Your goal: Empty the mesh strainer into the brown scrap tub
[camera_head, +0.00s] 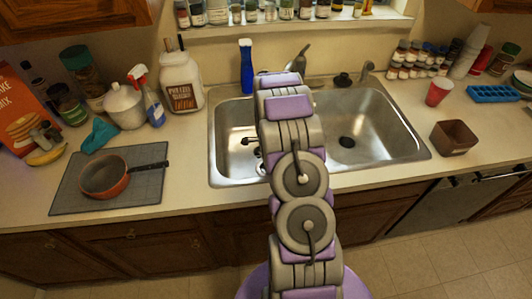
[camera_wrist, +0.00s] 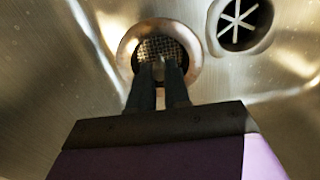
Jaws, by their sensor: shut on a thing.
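The mesh strainer (camera_wrist: 127,50) shows in the wrist view as a round coppery rim around a dark mesh bowl. My gripper (camera_wrist: 160,75) is shut on it, with both dark fingers close together over its near side. I cannot tell whether the strainer rests on the sink floor or hangs above it, and I see no clear contents in the mesh. In the head view my arm hides the gripper and strainer. The brown scrap tub (camera_head: 453,138) stands upright on the counter right of the sink.
The steel sink (camera_head: 391,130) has a drain with spokes (camera_wrist: 240,22) beside the strainer. A red cup (camera_head: 438,92) and blue tray (camera_head: 493,94) stand behind the tub. A blue spray bottle (camera_head: 246,67) and the faucet (camera_head: 299,62) are behind the sink. A pan (camera_head: 104,176) lies left.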

